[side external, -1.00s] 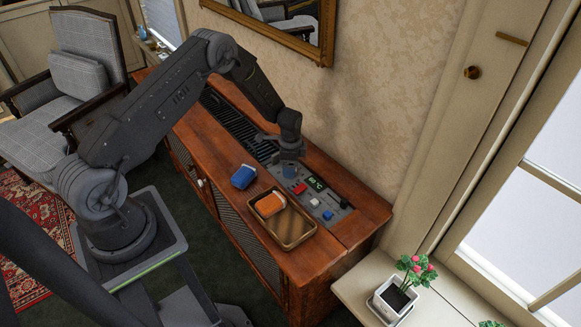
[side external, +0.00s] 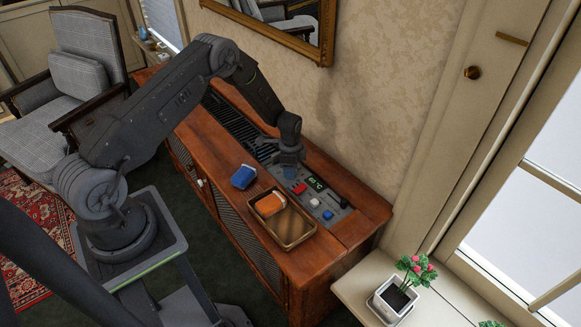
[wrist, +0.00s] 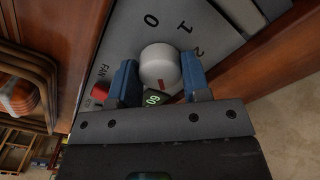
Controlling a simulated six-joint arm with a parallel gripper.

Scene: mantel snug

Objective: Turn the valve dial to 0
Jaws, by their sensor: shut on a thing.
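The valve dial is a pale grey round knob (wrist: 159,64) with a red mark on its near side, in the wrist view. The panel around it carries the digits 0, 1 and 2. The 0 is above the knob, and the red mark is on the side away from it. My gripper (wrist: 160,72) has its two blue fingers on either side of the knob, shut on it. In the side view my gripper (side external: 290,168) is down at the panel and hides the knob. Any digits under the gripper body are hidden.
The control panel (side external: 324,196) has a green-lit display (side external: 315,184), a red block (side external: 299,188), blue and white parts and a black lever. A wooden tray (side external: 290,237) holds an orange item (side external: 270,204). A blue packet (side external: 243,177) lies beside it on the wooden cabinet (side external: 215,150).

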